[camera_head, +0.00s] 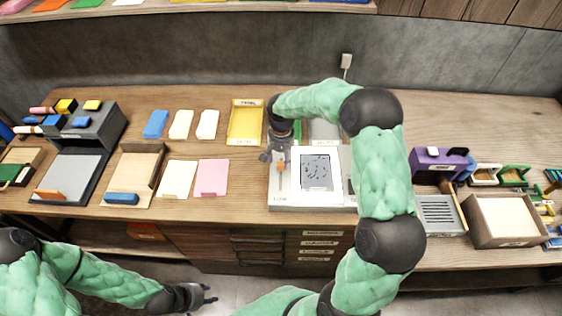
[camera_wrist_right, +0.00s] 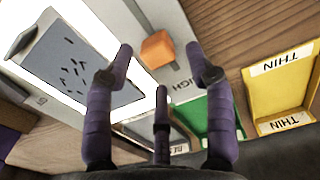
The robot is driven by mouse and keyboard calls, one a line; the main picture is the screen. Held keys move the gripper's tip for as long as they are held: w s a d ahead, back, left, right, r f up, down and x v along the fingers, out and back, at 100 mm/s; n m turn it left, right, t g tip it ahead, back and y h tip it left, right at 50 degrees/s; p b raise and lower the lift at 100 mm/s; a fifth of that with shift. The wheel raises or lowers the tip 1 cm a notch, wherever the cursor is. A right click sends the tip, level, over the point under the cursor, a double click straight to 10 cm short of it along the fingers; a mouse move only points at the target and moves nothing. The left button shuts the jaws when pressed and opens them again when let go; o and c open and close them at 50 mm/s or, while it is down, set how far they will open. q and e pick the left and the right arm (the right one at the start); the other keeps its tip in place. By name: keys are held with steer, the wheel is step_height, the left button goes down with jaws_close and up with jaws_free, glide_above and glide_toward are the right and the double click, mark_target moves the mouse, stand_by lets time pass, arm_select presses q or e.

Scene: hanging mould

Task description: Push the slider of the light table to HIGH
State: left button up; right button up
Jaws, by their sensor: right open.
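The white light table (camera_head: 275,200) stands on the workbench, with a lit panel and a dark speckled sheet on it. Its orange slider knob (camera_head: 280,168) is on the left strip. In the right wrist view the knob (camera_wrist_right: 157,50) appears between and beyond my fingertips, a short way from the partly hidden HIGH label (camera_wrist_right: 188,84). My right gripper (camera_head: 275,152) is open above the strip's far part; its fingers (camera_wrist_right: 159,70) are spread. I cannot tell whether any finger touches the knob. My left gripper (camera_head: 202,297) is open and empty, low in front of the bench.
A yellow tray (camera_head: 246,123) marked THIN and a green tray (camera_wrist_right: 221,112) lie behind the light table. Pink and cream cards (camera_head: 211,178) lie to its left. A purple box (camera_head: 440,160) and a wooden tray (camera_head: 482,232) stand to the right.

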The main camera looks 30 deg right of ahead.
mark_target(281, 162)
step_height(281, 162, up, 9)
stand_by(0.3)
stand_by(0.5)
